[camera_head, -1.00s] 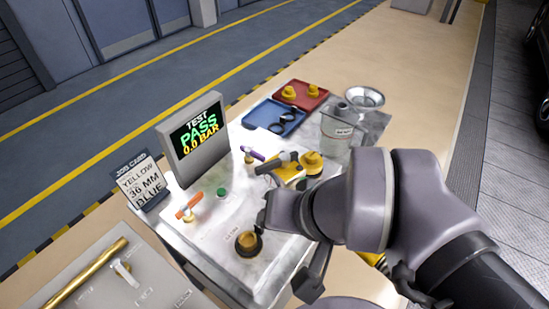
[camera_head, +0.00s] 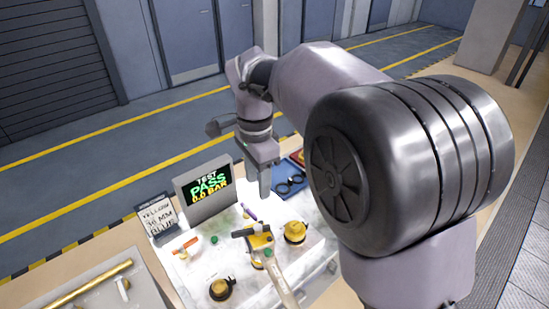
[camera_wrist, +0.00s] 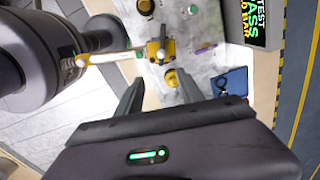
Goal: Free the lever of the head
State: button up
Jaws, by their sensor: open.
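The yellow head (camera_head: 262,240) lies on the bench, with a dark bar-like part (camera_head: 242,233) on its left side; I cannot tell whether this is its lever. A pale rod (camera_head: 282,287) runs from beside the head toward the front. In the wrist view the head (camera_wrist: 153,50) is beyond my fingertips, and the pale rod (camera_wrist: 108,57) reaches left from it. My gripper (camera_head: 265,192) is above the bench's back part, pointing down, apart from the head.
A screen (camera_head: 206,192) reading PASS 0.0 BAR and a job card (camera_head: 157,216) stand at the bench's left. A brass-coloured cap (camera_head: 295,232) sits right of the head, another (camera_head: 220,289) at the front. A blue tray (camera_head: 290,184) with dark rings is behind.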

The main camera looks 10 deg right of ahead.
aim_at(258, 226)
jog(key=f+b, duration=0.1)
jog(key=f, duration=0.5)
jog(key=f+b, duration=0.2)
jog(key=f, duration=0.4)
jog(key=f+b, duration=0.1)
jog(key=f, duration=0.5)
jog(key=shift+w+a+b, duration=0.3)
jog(key=shift+a, duration=0.05)
jog(key=shift+c, duration=0.3)
grip_shut()
